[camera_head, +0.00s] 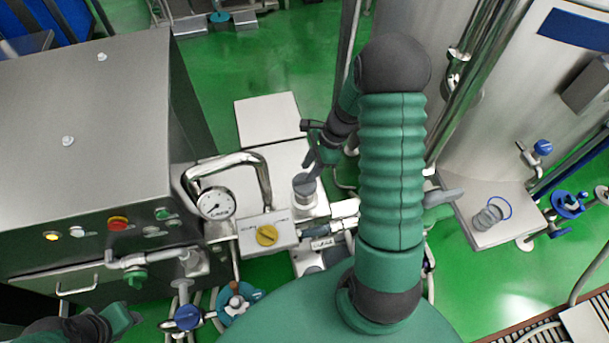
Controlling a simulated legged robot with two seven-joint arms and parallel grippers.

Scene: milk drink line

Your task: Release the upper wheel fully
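Several blue round wheels or knobs are in view, and I cannot tell which one is the upper wheel. At the right, a blue handwheel (568,204) sits on pipework, and a blue knob (543,148) sits higher on the tank. At the bottom are a blue knob (187,317) and a teal-blue wheel (236,299). My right gripper (314,150) is just above a grey-topped cylinder (304,187), away from these wheels. Its finger gap is unclear, and contact cannot be judged. My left gripper (122,318) is at the lower left, partly cut off; its opening is unclear.
A steel cabinet (80,130) with buttons fills the left. A gauge (216,203), curved pipe and box with a yellow knob (267,235) stand centrally. Steel tanks (490,110) stand at the right. Green floor (240,60) is open at the back.

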